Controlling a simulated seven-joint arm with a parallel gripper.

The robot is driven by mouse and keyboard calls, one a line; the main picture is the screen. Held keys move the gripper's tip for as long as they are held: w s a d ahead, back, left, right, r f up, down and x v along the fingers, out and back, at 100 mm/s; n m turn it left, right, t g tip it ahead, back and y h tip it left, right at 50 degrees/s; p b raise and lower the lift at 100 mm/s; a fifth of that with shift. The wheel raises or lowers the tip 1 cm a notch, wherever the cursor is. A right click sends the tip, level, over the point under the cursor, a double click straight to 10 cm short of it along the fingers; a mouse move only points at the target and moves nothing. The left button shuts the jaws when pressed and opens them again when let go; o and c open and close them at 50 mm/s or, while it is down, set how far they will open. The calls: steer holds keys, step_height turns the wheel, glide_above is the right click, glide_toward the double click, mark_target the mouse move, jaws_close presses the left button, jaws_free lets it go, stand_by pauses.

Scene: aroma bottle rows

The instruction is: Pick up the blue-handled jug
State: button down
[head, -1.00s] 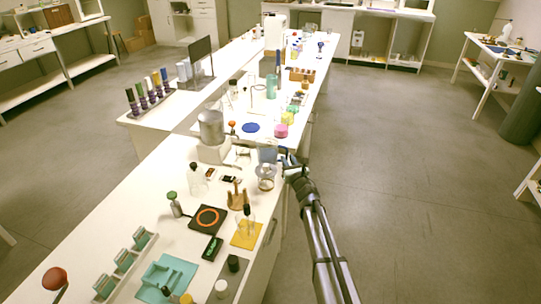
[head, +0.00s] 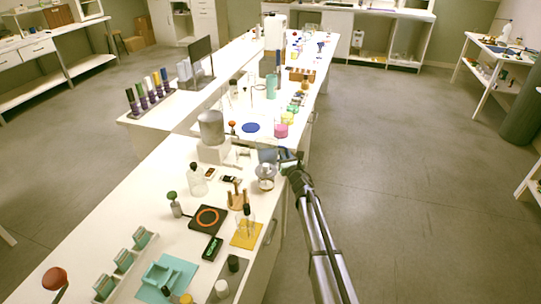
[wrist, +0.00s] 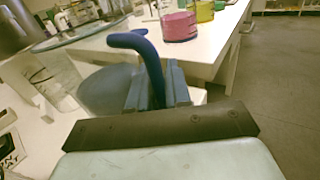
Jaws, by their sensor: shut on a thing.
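The jug's blue handle (wrist: 150,62) rises between the two fingers of my gripper (wrist: 158,88) in the wrist view, and the fingers are shut on it. The jug's blue-grey body (wrist: 105,92) is to the left of the fingers and partly hidden by them. In the head view the jug (head: 267,155) is a small blue-grey shape at the bench's right edge, with my gripper (head: 288,157) at its right side. Whether its base touches the bench is hard to tell.
A glass vessel (head: 265,172) with amber contents stands just in front of the jug. A grey cylinder on a white base (head: 211,130) is to the left. A pink container (head: 281,131) is behind. Open floor (head: 400,170) lies to the right.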

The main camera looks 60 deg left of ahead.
stand_by(0.5)
steer(key=w+a+r+n+g, duration=0.2)
steer(key=a+r+n+g, duration=0.15)
steer(key=r+g, duration=0.4)
steer(key=w+d+f+n+g+h, duration=0.5)
steer(key=n+g, duration=0.3)
steer(key=g, duration=0.1)
steer(key=shift+w+f+h, duration=0.25)
steer(key=shift+f+h, duration=0.15)
steer(key=shift+s+d+r+n+t+h, duration=0.1)
steer(key=shift+s+r+n+t+h, duration=0.15)
steer(key=shift+r+n, duration=0.3)
steer(key=shift+s+d+r+n+t+h, duration=0.1)
steer(key=shift+s+r+n, duration=0.2)
steer(key=shift+r+n, duration=0.25)
stand_by(1.2)
steer(key=shift+s+d+r+n+t+h, duration=0.15)
steer(key=shift+s+r+n+t+h, duration=0.05)
steer(key=shift+s+r+n+t, duration=0.4)
steer(key=shift+s+d+r+n+t+h, duration=0.15)
steer(key=shift+s+r+n+t, duration=0.25)
steer(key=shift+s+r+n, duration=0.25)
stand_by(1.9)
